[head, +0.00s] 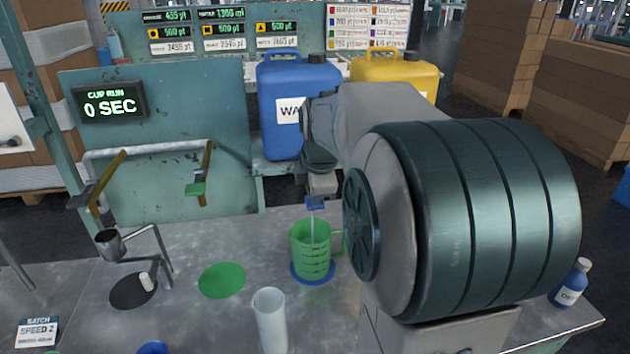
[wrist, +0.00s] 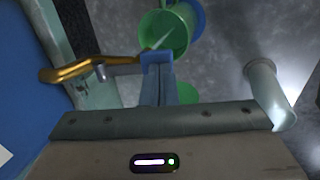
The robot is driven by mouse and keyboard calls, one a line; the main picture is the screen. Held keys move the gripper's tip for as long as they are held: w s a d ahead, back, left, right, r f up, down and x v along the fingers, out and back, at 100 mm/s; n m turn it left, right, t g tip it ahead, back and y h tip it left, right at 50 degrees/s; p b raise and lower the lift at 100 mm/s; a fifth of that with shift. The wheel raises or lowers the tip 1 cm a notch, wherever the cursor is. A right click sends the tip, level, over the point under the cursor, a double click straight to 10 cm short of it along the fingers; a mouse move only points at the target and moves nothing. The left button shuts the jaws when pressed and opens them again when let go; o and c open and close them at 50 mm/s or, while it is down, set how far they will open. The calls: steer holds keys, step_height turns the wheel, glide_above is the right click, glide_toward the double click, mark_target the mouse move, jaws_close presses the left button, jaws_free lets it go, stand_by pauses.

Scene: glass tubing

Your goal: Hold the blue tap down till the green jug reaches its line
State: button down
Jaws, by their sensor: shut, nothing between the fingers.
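The green jug (head: 313,258) stands upright on a blue round mat (head: 299,277) below the blue water container (head: 285,90). It has dark marks on its side; I cannot tell its water level. A pale stream (head: 312,226) falls into it from the blue tap (head: 316,203). My gripper (head: 320,184) is shut and empty, right above the tap, seemingly pressing on it. In the wrist view my gripper (wrist: 157,60) shows its closed fingers at the end of a brass spout (wrist: 85,68), covering the tap's lever. The jug (wrist: 172,35) and the stream (wrist: 163,39) show beyond them.
A yellow container (head: 395,72) stands right of the blue one. A white cylinder (head: 269,322) stands in front of the jug, and a green round mat (head: 222,280) lies to its left. A small blue bottle (head: 571,285) is at the right edge. A display (head: 110,104) reads 0 SEC.

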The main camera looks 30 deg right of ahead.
steer(key=shift+r, duration=0.1)
stand_by(0.6)
steer(key=shift+r+p, duration=0.6)
steer(key=shift+r, duration=0.3)
steer(key=w+d+r+p+v, duration=0.1)
steer(key=w+p+v, duration=0.1)
steer(key=v, duration=1.1)
steer(key=shift+w+a+p, duration=0.15)
steer(key=shift+a+p, duration=0.05)
steer(key=shift+p, duration=0.2)
steer(key=shift+r, duration=0.15)
